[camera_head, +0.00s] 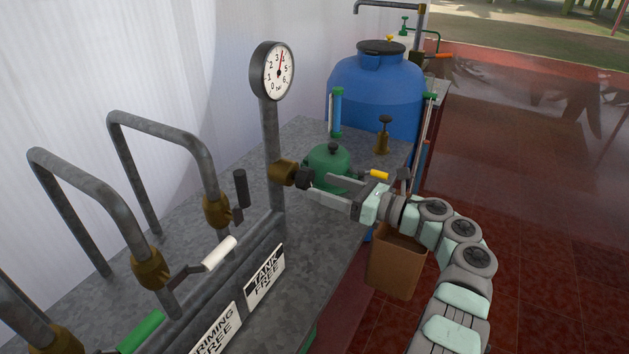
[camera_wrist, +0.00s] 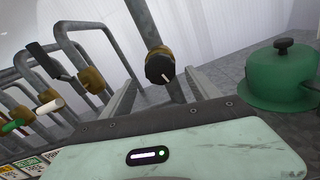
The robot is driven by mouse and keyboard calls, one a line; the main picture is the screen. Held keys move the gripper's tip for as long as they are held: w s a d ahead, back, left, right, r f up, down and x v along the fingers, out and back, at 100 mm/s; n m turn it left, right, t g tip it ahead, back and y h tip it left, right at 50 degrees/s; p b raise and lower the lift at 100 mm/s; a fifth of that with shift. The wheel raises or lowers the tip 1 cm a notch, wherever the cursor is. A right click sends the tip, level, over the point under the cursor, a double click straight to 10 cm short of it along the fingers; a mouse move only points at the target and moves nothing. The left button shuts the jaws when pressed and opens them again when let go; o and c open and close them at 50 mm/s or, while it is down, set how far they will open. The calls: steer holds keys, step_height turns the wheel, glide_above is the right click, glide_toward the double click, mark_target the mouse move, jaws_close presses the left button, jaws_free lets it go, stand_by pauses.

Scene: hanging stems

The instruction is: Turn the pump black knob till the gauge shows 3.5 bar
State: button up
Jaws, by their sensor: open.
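The black knob (camera_head: 303,178) sits on a brass valve (camera_head: 282,172) at the foot of the gauge pipe. It also shows in the wrist view (camera_wrist: 160,68), with a white mark pointing down and to the right. The round gauge (camera_head: 279,72) stands above on the pipe; its red needle points upward near the 3 and 4, and I cannot read the exact value. My gripper (camera_head: 316,184) is open at the knob, one finger on each side. In the wrist view, gaps show between the knob and both fingers.
A green lidded pot (camera_head: 328,167) stands close behind my gripper. Brass valves on bent pipes (camera_head: 216,209), one with a white handle (camera_head: 220,254), are on the left. A blue barrel (camera_head: 375,88) stands at the back and a brown box (camera_head: 396,262) below my arm.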

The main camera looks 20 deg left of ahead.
steer(key=s+d, duration=0.1)
steer(key=d, duration=0.5)
